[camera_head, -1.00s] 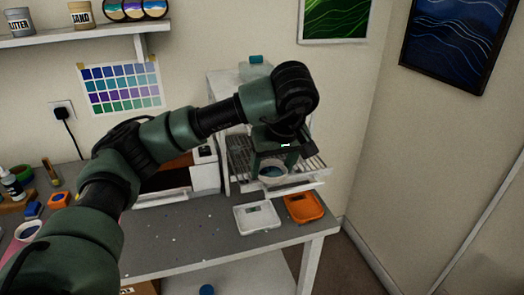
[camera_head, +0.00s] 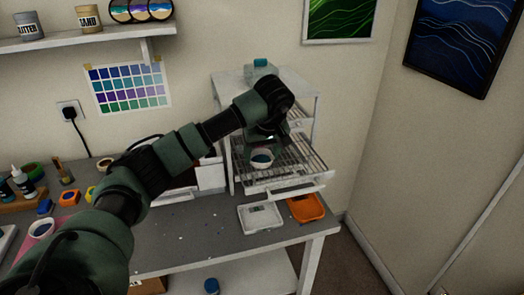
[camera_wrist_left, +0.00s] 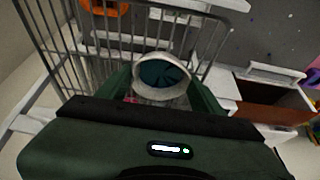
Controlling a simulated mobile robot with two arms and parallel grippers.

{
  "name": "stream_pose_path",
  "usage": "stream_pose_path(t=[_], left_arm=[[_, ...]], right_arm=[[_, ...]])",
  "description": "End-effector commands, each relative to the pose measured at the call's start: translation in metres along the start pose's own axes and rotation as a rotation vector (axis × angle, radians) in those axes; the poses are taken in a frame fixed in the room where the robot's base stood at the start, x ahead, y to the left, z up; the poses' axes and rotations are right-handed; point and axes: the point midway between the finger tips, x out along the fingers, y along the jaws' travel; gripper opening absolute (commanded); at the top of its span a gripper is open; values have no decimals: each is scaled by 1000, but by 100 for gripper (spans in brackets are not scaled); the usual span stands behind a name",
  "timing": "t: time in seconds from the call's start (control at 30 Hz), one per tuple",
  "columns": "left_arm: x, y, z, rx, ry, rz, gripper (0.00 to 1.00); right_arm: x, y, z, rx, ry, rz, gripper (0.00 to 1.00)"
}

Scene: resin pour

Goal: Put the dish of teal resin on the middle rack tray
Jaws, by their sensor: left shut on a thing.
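My left gripper (camera_head: 263,149) is shut on a small white-rimmed dish of teal resin (camera_head: 262,158), held level above the pulled-out wire rack tray (camera_head: 308,163). In the left wrist view the dish (camera_wrist_left: 162,76) sits between the two fingers (camera_wrist_left: 163,92), its teal surface facing up, with the tray's wires (camera_wrist_left: 98,40) beneath and around it. I cannot tell whether the dish touches the wires. The rack (camera_head: 232,82) is a white frame at the back right of the bench. My right gripper is not in view.
A white scale (camera_head: 260,217) and an orange tray (camera_head: 306,208) lie on the bench below the pulled-out tray. A clear container with a teal lid (camera_head: 261,66) stands on the rack.

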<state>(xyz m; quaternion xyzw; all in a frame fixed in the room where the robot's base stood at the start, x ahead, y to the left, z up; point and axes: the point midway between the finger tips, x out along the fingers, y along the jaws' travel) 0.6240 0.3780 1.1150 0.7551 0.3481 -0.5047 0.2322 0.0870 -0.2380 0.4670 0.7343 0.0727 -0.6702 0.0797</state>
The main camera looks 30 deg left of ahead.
Motion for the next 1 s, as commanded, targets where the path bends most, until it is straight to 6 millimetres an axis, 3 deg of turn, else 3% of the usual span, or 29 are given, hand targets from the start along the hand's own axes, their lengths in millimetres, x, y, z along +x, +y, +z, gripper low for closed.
stream_pose_path(t=[0.27,0.3,0.37,0.4,0.77,0.87,1.0], left_arm=[[2,0,1,0,0,1,25],[3,0,2,0,0,1,69],[2,0,1,-1,0,1,86],[2,0,1,-1,0,1,89],[-2,1,0,-1,0,2,89],[-12,1,0,-1,3,4,89],[-41,2,0,-1,5,6,89]], right_arm=[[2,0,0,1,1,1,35],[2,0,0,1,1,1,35],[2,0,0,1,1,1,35],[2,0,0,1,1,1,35],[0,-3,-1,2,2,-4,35],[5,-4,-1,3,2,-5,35],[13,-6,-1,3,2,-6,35]])
